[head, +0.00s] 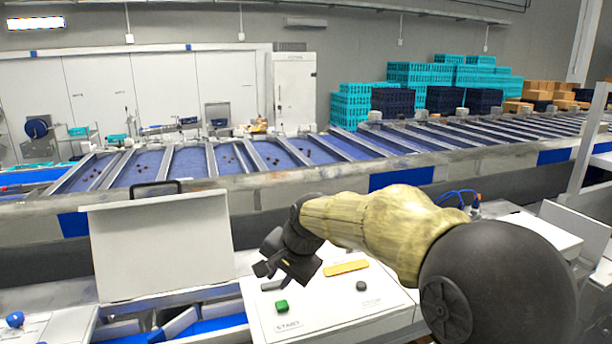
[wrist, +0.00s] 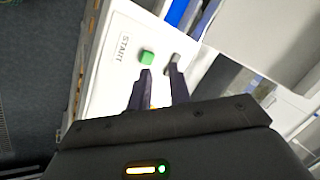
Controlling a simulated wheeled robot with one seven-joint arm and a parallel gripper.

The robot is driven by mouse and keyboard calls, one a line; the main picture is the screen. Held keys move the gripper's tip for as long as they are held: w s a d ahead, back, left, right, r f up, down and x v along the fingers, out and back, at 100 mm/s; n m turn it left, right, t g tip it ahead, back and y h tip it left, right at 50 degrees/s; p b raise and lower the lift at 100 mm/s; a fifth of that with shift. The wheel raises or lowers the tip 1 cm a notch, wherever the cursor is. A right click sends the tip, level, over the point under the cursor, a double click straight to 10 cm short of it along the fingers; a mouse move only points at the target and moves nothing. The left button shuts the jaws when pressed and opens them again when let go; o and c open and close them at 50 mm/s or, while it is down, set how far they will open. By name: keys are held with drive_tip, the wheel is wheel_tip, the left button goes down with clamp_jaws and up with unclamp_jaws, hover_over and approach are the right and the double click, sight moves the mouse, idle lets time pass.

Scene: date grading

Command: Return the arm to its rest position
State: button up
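My arm reaches out from the lower right in the head view, its pale yellow sleeve (head: 385,222) bent down toward the left. My gripper (head: 268,268) hangs above a white control panel (head: 325,312). In the wrist view the two dark fingers of my gripper (wrist: 160,72) stand apart with nothing held between them. A green START button (head: 282,306) is on the panel just below the gripper. The button also shows in the wrist view (wrist: 147,57), just beyond the fingertips. I cannot tell how far the fingers are above the panel.
A yellow label (head: 346,268) and a dark round knob (head: 361,286) are on the panel. A white upright board (head: 162,243) stands to the left. Behind runs a long sorting line with blue lanes (head: 208,160). Turquoise crates (head: 352,105) are stacked at the back.

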drive_tip(key=s+d+f+n+g+h, duration=0.1)
drive_tip(key=s+d+f+n+h, duration=0.15)
drive_tip(key=s+d+f, duration=0.65)
drive_tip(key=s+d+f+n+g+h, duration=0.1)
drive_tip(key=s+d+f+n+h, duration=0.15)
drive_tip(key=s+d+f, duration=0.6)
drive_tip(key=s+d+f+y+b, duration=0.1)
drive_tip(key=d+f+b, duration=0.2)
drive_tip(key=f+b, duration=0.4)
drive_tip(key=b, duration=0.3)
drive_tip(key=shift+s+f+n, duration=0.3)
drive_tip(key=shift+s+f, duration=0.05)
drive_tip(key=shift+f, duration=0.05)
drive_tip(key=shift+w+d, duration=0.1)
